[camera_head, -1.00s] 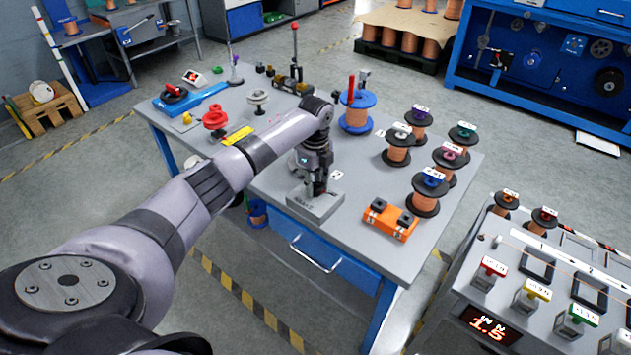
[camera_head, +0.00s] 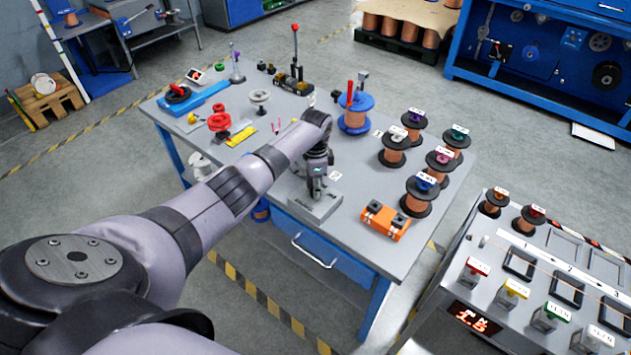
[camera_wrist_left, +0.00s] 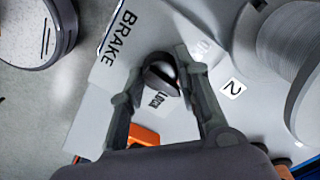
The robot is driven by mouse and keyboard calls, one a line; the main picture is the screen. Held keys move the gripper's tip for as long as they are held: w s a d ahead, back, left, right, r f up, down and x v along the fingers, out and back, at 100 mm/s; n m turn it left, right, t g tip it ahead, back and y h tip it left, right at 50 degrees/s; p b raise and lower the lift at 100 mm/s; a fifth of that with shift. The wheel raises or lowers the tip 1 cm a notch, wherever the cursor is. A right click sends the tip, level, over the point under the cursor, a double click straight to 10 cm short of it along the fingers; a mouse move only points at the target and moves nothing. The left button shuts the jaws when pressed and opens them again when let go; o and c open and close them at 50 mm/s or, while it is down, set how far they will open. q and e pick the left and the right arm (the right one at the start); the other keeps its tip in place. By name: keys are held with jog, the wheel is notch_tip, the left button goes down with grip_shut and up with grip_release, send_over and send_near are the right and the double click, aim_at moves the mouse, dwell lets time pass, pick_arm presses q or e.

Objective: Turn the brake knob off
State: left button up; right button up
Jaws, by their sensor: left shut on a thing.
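The grey brake box (camera_head: 315,204) sits near the front edge of the grey worktable. Its top carries the word BRAKE (camera_wrist_left: 120,38) in the left wrist view, with a LOCK label and another faint label beside the knob. The dark, rounded brake knob (camera_wrist_left: 161,76) stands between my left fingertips. My left gripper (camera_head: 317,188) reaches down onto the box and is shut on the knob; it also shows in the left wrist view (camera_wrist_left: 160,78). In the head view the gripper hides the knob, so its setting is hard to read there. My right gripper is not in view.
An orange block (camera_head: 385,220) lies right of the box. A blue spool (camera_head: 356,113) stands behind, and several copper spools (camera_head: 394,149) line the right side. A red spool (camera_head: 219,121) stands at left. A bench with a red display (camera_head: 474,318) is at lower right.

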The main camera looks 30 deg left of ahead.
pick_arm(q)
jog(key=n+p, duration=0.2)
jog(key=n, duration=0.4)
jog(key=shift+r+p, duration=0.15)
jog(key=shift+p, duration=0.15)
jog(key=n+p, duration=0.1)
jog(key=n, duration=0.2)
jog(key=shift+n, duration=0.4)
jog(key=shift+n+p, duration=0.3)
jog(key=shift+n, duration=1.2)
jog(key=o, duration=1.2)
jog(key=shift+c, duration=0.2)
notch_tip(320, 180, up, 12)
